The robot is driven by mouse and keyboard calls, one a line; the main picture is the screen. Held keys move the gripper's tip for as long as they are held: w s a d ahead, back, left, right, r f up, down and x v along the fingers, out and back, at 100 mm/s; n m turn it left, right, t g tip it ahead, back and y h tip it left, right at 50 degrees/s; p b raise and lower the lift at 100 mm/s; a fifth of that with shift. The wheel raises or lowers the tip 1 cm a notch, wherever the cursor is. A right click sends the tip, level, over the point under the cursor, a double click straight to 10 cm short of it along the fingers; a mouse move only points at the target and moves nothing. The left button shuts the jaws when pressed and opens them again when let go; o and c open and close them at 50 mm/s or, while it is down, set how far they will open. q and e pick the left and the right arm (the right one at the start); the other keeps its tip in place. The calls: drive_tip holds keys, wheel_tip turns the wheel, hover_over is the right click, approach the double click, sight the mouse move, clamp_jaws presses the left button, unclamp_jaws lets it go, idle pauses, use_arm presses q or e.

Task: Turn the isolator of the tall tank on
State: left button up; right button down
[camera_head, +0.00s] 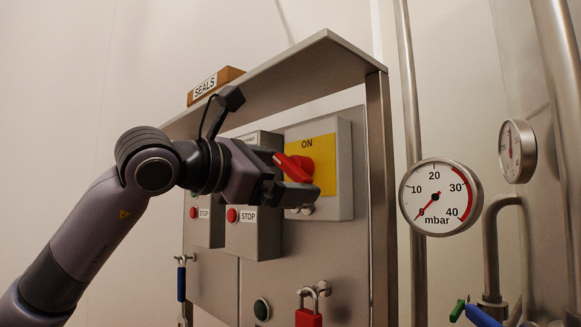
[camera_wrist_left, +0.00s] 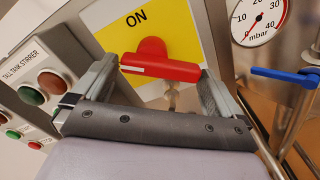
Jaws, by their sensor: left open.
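The isolator is a grey box with a yellow plate (camera_head: 325,158) marked ON and a red rotary handle (camera_head: 296,167). It also shows in the left wrist view, where the red handle (camera_wrist_left: 165,66) lies crosswise below the ON label, not pointing at it. My left gripper (camera_head: 292,178) is open at the isolator. In the left wrist view its fingers (camera_wrist_left: 158,78) stand on either side of the handle, near its two ends. Whether they touch it I cannot tell. Part of the handle is hidden by the gripper in the head view. My right gripper is not in view.
Stirrer boxes with STOP buttons (camera_head: 232,215) sit left of the isolator; one is labelled TALL TANK STIRRER (camera_wrist_left: 25,58). A sloping metal hood (camera_head: 300,75) carries a SEALS box (camera_head: 214,86). A gauge (camera_head: 440,197) and pipes stand right. A red padlock (camera_head: 308,317) hangs below.

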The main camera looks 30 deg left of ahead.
use_arm(q)
drive_tip(key=shift+x, duration=0.8)
drive_tip(key=c, duration=0.7)
